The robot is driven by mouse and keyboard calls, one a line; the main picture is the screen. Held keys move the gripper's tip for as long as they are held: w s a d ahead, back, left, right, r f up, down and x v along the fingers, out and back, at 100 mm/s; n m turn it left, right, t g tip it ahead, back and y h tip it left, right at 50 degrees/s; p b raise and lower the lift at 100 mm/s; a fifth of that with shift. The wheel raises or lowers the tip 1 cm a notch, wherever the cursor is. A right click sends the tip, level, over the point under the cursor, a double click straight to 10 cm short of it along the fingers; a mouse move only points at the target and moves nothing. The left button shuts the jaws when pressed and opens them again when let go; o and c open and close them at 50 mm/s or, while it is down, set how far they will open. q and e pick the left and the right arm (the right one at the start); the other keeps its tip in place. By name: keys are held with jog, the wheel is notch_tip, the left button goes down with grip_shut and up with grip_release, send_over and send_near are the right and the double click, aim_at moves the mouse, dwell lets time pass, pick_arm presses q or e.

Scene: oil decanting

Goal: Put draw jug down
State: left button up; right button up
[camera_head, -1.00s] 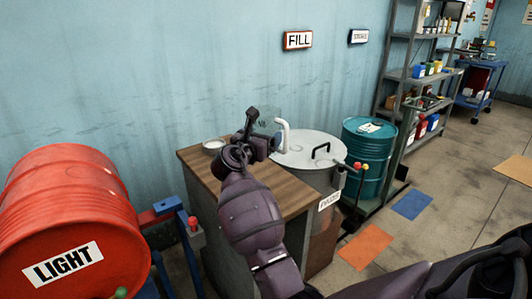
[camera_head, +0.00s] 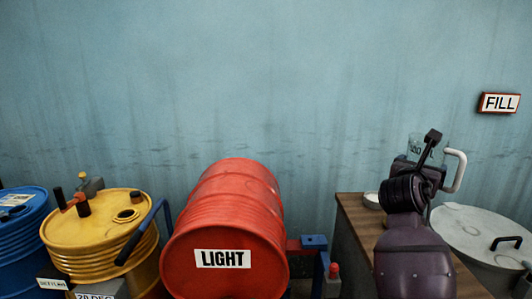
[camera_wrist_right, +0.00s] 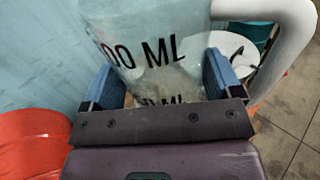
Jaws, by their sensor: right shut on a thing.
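The draw jug (camera_head: 428,151) is a clear jug with a white handle and dark volume markings. In the head view it is partly hidden behind my right gripper (camera_head: 418,162), above the wooden-topped bench (camera_head: 352,215). In the right wrist view the jug (camera_wrist_right: 150,35) is between the blue finger pads of my right gripper (camera_wrist_right: 165,82), which is shut on it. Large "00 ML" lettering shows on its wall, and the white handle is at the right. I cannot tell whether its base touches the bench. My left gripper is not in view.
A small white dish (camera_head: 372,200) sits on the bench left of my gripper. A grey lidded drum (camera_head: 480,235) stands to the right, below a FILL sign (camera_head: 499,103). A red LIGHT drum (camera_head: 225,215) lies left of the bench; yellow (camera_head: 100,240) and blue (camera_head: 20,235) drums stand farther left.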

jog(key=s+a+f+n+t+y, duration=0.2)
jog(key=s+a+f+n+y, duration=0.15)
jog(key=s+a+y, duration=0.2)
jog(key=s+a+f+n+t+y, duration=0.2)
jog(key=s+a+f+n+y, duration=0.15)
jog(key=a, duration=0.35)
jog(key=s+a+f+n+y, duration=0.1)
jog(key=s+a+f+y, duration=0.2)
jog(key=s+f, duration=0.8)
notch_tip(320, 180, down, 3)
jog(key=shift+s+f+t, duration=0.2)
jog(key=shift+s+t, duration=0.05)
jog(key=shift+t, duration=0.05)
